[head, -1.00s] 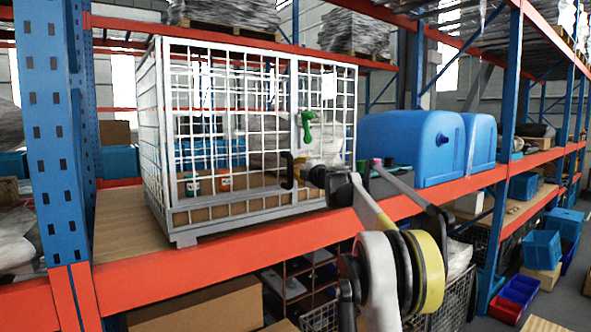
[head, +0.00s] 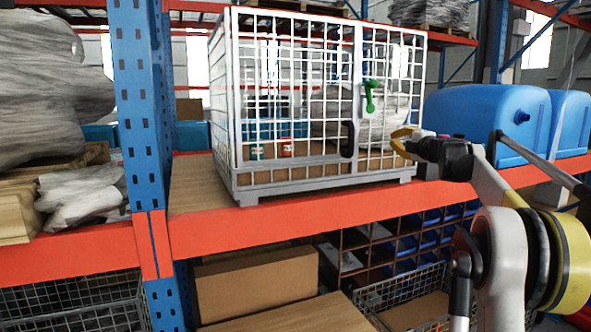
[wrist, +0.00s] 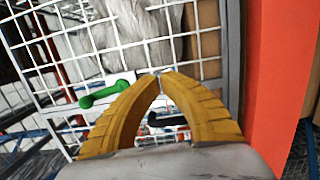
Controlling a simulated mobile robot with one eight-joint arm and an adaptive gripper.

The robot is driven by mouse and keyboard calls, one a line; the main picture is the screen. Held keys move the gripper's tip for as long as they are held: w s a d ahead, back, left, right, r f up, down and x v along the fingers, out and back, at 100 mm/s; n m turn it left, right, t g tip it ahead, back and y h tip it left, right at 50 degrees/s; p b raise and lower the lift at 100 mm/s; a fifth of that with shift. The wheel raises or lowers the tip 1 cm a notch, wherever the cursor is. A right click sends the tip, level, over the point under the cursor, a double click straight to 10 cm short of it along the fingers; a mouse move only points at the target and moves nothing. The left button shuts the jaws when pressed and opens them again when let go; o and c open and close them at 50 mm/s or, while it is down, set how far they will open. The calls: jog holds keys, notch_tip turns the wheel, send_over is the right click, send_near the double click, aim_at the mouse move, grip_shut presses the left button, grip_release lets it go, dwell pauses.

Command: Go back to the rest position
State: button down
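My gripper (head: 396,141) is in front of the right part of a white wire cage (head: 300,183) in the head view. Its yellow fingers (wrist: 157,76) come together at the tips in the wrist view, with nothing seen between them. The cage stands on the shelf with its front mesh closed. A green handle (head: 370,96) is on its front, up and left of my gripper. The handle also shows left of the fingertips in the wrist view (wrist: 106,92). A black handle (head: 348,139) sits lower on the cage front. Small green and red cans (head: 287,147) show through the mesh.
An orange shelf beam (head: 300,211) runs below the cage, and a blue upright (head: 140,110) stands to its left. Blue tanks (head: 485,120) stand to the right. Wrapped bundles (head: 50,80) lie at far left. A cardboard box (head: 255,285) is below.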

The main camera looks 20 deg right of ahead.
jog(key=s+a+f+m+g+h+b, duration=0.1)
jog(key=s+a+f+m+h+b, duration=0.3)
jog(key=a+f+b, duration=0.4)
jog(key=s+a+f+m+h+b, duration=0.1)
jog(key=s+a+f+m+b, duration=0.2)
jog(key=a+f+m+b, duration=0.45)
jog(key=s+a+f+m+g+y+b, duration=0.1)
jog(key=s+a+f+g+y+b, duration=0.1)
jog(key=s+a+f+b, duration=0.4)
jog(key=s+a+f+m+g+y+b, duration=0.2)
jog(key=s+a+f+b, duration=0.5)
jog(key=s+a+f, duration=0.9)
jog(key=s+a+f+m+g+y+b, duration=0.2)
jog(key=s+a+f+g+b, duration=0.3)
jog(key=f, duration=2.7)
jog(key=s+a+y+b, duration=0.1)
jog(key=s+a+b, duration=0.1)
jog(key=s+a, duration=0.4)
jog(key=shift+s+a+f+g+y, duration=0.3)
jog(key=shift+s+f+g, duration=0.05)
jog(key=shift+f+g, duration=0.05)
